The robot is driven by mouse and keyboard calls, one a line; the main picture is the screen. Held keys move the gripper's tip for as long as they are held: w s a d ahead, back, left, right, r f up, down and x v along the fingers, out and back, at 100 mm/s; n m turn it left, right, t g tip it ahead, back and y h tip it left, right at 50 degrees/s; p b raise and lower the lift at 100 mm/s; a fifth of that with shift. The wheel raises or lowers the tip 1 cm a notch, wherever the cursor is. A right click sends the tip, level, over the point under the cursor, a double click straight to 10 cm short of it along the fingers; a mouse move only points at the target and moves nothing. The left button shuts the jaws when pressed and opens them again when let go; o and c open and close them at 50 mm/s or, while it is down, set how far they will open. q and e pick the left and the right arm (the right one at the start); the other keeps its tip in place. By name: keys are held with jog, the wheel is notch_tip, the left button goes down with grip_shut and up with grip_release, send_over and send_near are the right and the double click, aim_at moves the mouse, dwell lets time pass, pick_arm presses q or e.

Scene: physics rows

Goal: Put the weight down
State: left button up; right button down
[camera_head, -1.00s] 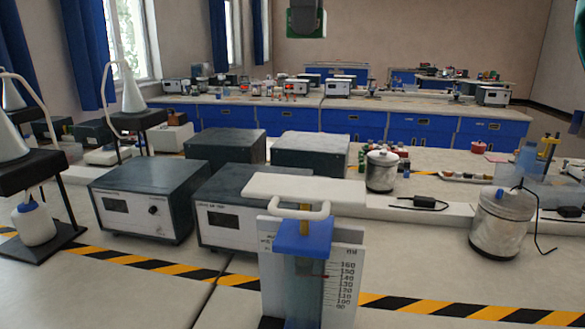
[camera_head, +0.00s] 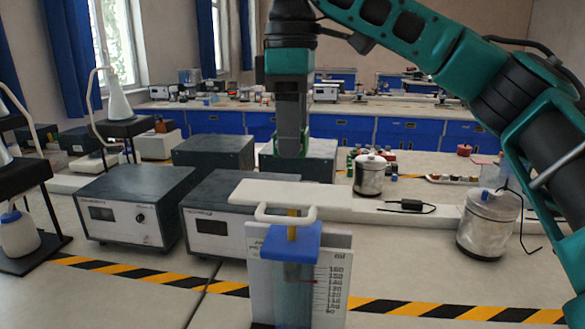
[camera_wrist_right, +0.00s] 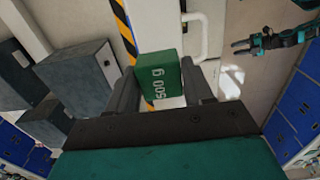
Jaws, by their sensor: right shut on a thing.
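The weight (camera_wrist_right: 161,78) is a green block marked "500 g". In the right wrist view it sits between the two fingers of my right gripper (camera_wrist_right: 160,88), which is shut on it. In the head view my right gripper (camera_head: 291,148) points down, above and behind the white raised platform (camera_head: 245,192).
A measuring vessel with a blue top (camera_head: 290,240) and an ml scale (camera_head: 328,285) stands in front. Grey instrument boxes (camera_head: 135,205) are at left. Metal pots (camera_head: 369,176) (camera_head: 487,225) stand at right. Striped tape (camera_head: 130,274) crosses the bench. Bare bench lies at front left.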

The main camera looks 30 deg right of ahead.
aim_at(292, 192)
jog(key=shift+f, duration=2.85)
jog(key=shift+c, duration=2.2)
grip_release()
jog(key=shift+f, duration=0.1)
notch_tip(292, 192, up, 12)
jog(key=shift+r, duration=0.1)
jog(key=shift+s, duration=0.1)
